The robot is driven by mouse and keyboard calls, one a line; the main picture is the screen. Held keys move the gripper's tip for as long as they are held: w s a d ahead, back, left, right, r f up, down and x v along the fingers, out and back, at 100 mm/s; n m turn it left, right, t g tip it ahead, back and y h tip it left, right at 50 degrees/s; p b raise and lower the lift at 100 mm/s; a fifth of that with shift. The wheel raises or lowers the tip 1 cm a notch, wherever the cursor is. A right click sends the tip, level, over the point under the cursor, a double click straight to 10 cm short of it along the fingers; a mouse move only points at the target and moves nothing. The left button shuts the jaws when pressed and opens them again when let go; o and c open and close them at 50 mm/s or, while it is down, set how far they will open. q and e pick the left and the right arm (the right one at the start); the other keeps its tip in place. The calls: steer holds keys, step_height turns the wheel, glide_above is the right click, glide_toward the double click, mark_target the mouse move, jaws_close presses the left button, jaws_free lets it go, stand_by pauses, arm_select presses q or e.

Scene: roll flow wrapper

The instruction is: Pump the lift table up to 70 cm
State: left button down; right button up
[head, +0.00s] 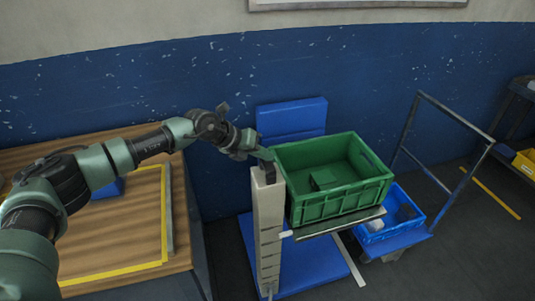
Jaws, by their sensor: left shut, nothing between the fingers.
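The lift table's small platform (338,226) stands in the middle of the head view, carried beside a pale upright column (268,228) with dark marks along it. A green crate (335,205) sits on the platform, with a dark green block inside. A blue base (315,277) lies on the floor below. My left gripper (266,155) is shut and empty at the top of the column, close to the crate's left corner. I cannot tell whether it touches the dark part on the column top. My right gripper is not in view.
A wooden table (130,285) with a yellow-edged area stands at the left. A trolley (408,240) with a blue bin (390,218) stands right of the crate. A blue panel (292,116) is against the wall behind. Open floor lies at the lower right.

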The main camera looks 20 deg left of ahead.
arm_select(q)
steer(key=shift+f+b, duration=0.3)
steer(key=shift+f, duration=0.35)
steer(key=shift+r, duration=0.1)
stand_by(0.4)
steer(key=shift+r+p, duration=2.05)
steer(key=shift+r, duration=0.7)
steer(key=shift+r, duration=0.1)
step_height(320, 180, up, 5)
steer(key=p, duration=0.3)
